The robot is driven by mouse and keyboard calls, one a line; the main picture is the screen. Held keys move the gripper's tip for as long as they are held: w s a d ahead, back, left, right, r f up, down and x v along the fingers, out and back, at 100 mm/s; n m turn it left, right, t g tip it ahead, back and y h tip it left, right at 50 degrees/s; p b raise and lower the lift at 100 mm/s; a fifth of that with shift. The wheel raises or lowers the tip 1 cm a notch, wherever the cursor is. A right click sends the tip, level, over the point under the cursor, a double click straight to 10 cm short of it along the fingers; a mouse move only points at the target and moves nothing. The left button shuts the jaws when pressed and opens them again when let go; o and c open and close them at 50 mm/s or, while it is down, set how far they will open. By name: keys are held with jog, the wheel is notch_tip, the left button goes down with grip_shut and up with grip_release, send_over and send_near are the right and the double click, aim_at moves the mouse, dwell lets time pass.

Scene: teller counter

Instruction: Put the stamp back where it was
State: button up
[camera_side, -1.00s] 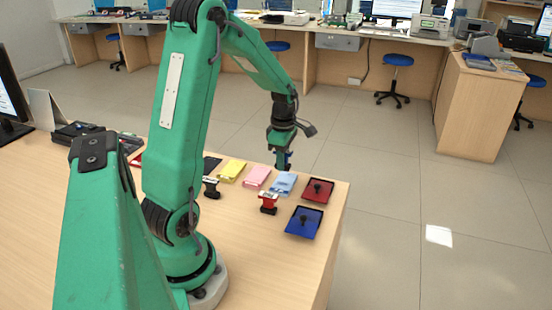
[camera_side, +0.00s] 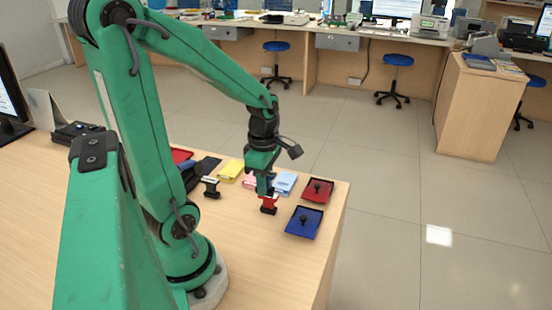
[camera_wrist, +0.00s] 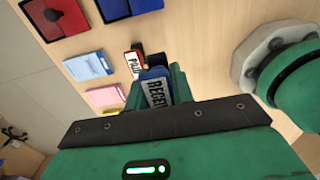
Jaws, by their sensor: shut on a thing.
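My gripper (camera_side: 264,187) is shut on a blue stamp, held above the counter. In the wrist view the blue stamp (camera_wrist: 153,75) sits between the green fingers, with a white label on it, lettering partly legible. In the side view it is mostly hidden behind the fingers. A red stamp (camera_side: 268,205) stands on the counter just below and beside my gripper; it also shows in the wrist view (camera_wrist: 134,62), next to the held stamp. A black stamp (camera_side: 211,188) stands farther left on the counter.
A red ink pad (camera_side: 326,188) and a blue ink pad (camera_side: 300,231) lie at the counter's right end. Light blue (camera_side: 286,182), pink (camera_side: 248,182) and yellow (camera_side: 230,171) pads lie in a row behind the stamps. The front of the counter is clear.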

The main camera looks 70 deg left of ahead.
jog(key=shift+s+d, duration=0.15)
jog(key=shift+s, duration=0.05)
send_over(240, 204)
notch_tip(240, 204, down, 7)
dwell(0.5)
jog(key=shift+f, duration=2)
jog(key=shift+f, duration=0.15)
jog(key=o, duration=0.8)
